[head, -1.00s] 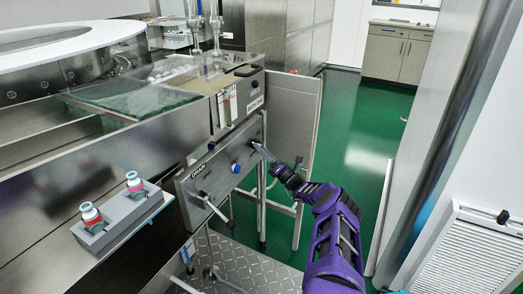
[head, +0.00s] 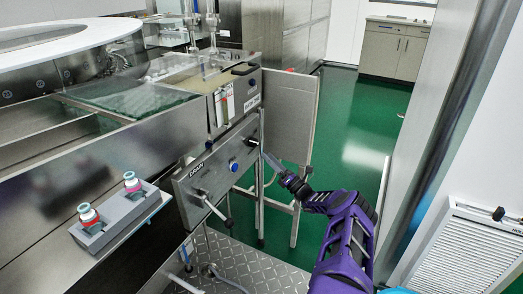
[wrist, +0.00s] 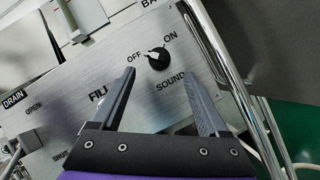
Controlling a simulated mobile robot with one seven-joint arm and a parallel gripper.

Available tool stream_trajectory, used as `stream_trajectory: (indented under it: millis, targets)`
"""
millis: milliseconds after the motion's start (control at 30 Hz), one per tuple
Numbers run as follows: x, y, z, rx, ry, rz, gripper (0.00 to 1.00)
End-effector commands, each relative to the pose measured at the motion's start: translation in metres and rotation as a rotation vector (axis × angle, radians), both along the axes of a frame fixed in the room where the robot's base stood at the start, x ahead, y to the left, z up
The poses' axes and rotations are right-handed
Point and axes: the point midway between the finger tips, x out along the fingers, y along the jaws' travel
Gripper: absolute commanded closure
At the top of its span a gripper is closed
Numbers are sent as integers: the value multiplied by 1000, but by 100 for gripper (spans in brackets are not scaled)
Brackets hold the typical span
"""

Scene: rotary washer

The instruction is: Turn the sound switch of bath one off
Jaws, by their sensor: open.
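The sound switch (wrist: 157,58) is a black round knob with a white pointer on the grey metal panel (wrist: 75,75). In the wrist view, OFF is printed to its left, ON above right and SOUND below. The white pointer lies toward the OFF side. In the head view the knob (head: 251,142) is a small dark spot at the panel's right end. My gripper (wrist: 158,72) is open and empty. Its two fingers stand either side of the knob in the wrist view, apart from it. In the head view my gripper (head: 266,154) is just right of the knob.
A blue button (head: 233,167) and a drain handle (head: 212,204) sit farther left on the same panel. A metal rail (wrist: 222,60) runs close to the right finger. An upright grey panel (head: 290,115) stands behind the gripper. Green floor is open to the right.

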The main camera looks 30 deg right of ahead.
Motion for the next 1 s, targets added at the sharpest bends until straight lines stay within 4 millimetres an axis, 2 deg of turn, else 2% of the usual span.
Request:
stream_trajectory:
  millis: [33, 200, 433, 633, 1000]
  targets:
    - [-12, -5, -6, 3, 2, -3, 23]
    - [-48, -16, -25, 2, 2, -4, 23]
    - [-83, -26, -43, 2, 1, -2, 23]
    - [-95, -29, -49, 1, 1, 0, 23]
    - [-96, -29, -49, 0, 1, -1, 23]
